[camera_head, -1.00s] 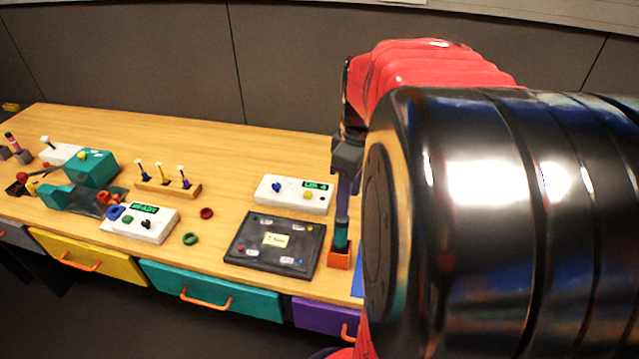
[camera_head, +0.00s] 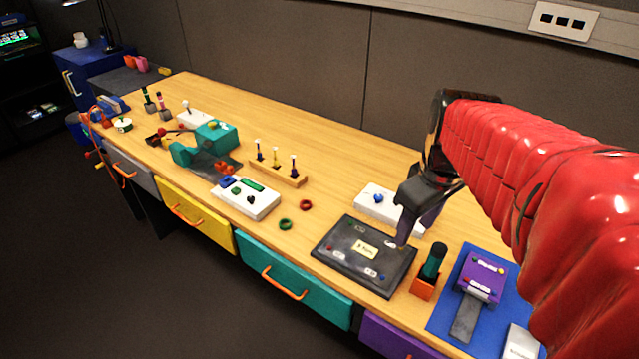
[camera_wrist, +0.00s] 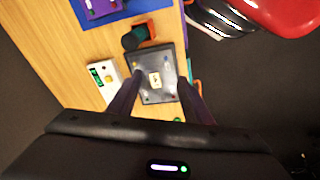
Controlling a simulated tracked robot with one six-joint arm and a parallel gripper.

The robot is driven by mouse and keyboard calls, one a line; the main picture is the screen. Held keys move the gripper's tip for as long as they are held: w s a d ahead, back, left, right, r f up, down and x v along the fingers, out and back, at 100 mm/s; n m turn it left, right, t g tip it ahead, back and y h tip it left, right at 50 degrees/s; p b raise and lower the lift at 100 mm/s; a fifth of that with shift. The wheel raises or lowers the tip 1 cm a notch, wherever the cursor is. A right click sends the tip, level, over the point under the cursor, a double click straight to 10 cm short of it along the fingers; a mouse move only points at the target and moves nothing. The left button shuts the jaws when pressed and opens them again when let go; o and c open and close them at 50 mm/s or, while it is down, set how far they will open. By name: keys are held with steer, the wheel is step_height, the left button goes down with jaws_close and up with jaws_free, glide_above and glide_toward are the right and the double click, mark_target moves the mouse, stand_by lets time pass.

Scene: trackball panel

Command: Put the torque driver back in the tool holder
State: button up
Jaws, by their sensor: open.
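The torque driver (camera_head: 434,260), with a dark teal handle and black top, stands handle up in the small orange tool holder (camera_head: 423,288). It leans slightly in the picture; its lower end is hidden inside the holder. In the wrist view the driver (camera_wrist: 135,39) shows end-on beside the orange holder (camera_wrist: 151,26). My gripper (camera_head: 416,232) is open and empty, above the back right part of the dark panel and up-left of the driver, apart from it. In the wrist view my gripper's fingers (camera_wrist: 158,100) are spread wide with nothing between them.
The dark panel (camera_head: 345,270) lies left of the holder, with a white box (camera_head: 372,205) behind it. A purple device (camera_head: 483,273) lies on a blue mat (camera_head: 446,310) to the right. A wooden rack (camera_head: 293,178) stands farther left. The back of the table is fairly clear.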

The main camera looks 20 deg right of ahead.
steer(key=s+a+m+t, duration=0.1)
steer(key=s+a, duration=0.1)
steer(key=a, duration=0.5)
steer(key=s+a+m+t, duration=0.2)
steer(key=a, duration=0.6)
steer(key=shift+r+t+y, duration=0.3)
steer(key=shift+r, duration=0.15)
steer(key=shift+a, duration=0.1)
